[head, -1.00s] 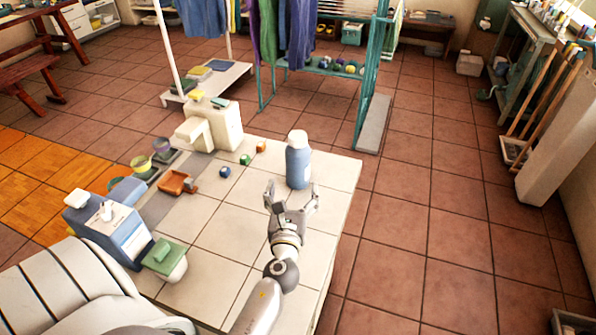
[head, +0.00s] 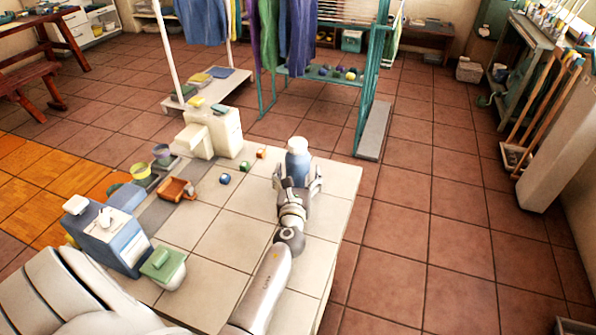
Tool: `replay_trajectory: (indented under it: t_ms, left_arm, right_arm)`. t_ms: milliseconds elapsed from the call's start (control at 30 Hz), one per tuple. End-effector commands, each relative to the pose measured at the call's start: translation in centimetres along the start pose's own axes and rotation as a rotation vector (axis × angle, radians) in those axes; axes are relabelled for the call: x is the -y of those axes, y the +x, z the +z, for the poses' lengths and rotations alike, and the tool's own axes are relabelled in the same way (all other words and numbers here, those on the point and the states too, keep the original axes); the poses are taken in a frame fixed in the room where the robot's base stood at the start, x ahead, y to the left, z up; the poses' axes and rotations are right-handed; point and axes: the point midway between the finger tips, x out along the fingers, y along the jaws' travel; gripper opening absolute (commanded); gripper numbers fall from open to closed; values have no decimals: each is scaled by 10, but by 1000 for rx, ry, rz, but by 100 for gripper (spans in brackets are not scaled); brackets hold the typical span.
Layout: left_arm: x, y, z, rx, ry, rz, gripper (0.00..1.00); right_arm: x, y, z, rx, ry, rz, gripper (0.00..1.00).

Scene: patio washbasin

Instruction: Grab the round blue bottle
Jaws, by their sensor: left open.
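The round blue bottle (head: 297,158) with a white cap stands upright on the white tiled counter (head: 225,222), near its far right corner. My left gripper (head: 297,177) is at the near side of the bottle, with its open fingers on either side of the lower body. The gripper hides the bottle's base, and I cannot tell whether the fingers touch it. My right gripper is not in view.
Small blue (head: 225,179), green (head: 245,166) and orange (head: 261,153) items lie left of the bottle. An orange tray (head: 177,190), a cream dispenser (head: 212,134), a blue-white box (head: 112,238) and a green-lidded container (head: 163,267) stand further left. The counter's right edge is close to my arm.

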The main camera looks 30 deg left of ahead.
Motion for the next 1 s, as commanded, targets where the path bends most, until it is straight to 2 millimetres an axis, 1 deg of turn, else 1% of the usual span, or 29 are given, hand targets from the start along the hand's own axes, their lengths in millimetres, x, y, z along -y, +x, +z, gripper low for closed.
replay_trajectory:
  t_ms: [67, 233, 267, 733, 767, 1000]
  left_arm:
    - [0, 3, 0, -1, 0, 0, 83]
    - [0, 3, 0, -1, 1, 0, 83]
    - [0, 3, 0, -1, 1, 0, 82]
    - [0, 2, 0, -1, 1, 0, 22]
    - [0, 3, 2, 3, 0, 0, 19]
    - [0, 3, 2, 3, 0, 0, 19]
  right_arm:
    - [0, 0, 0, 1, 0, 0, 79]
    - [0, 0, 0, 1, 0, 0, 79]
    - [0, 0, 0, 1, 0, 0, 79]
    - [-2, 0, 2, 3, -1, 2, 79]
    - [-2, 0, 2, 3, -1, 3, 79]
    - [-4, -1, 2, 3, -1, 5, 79]
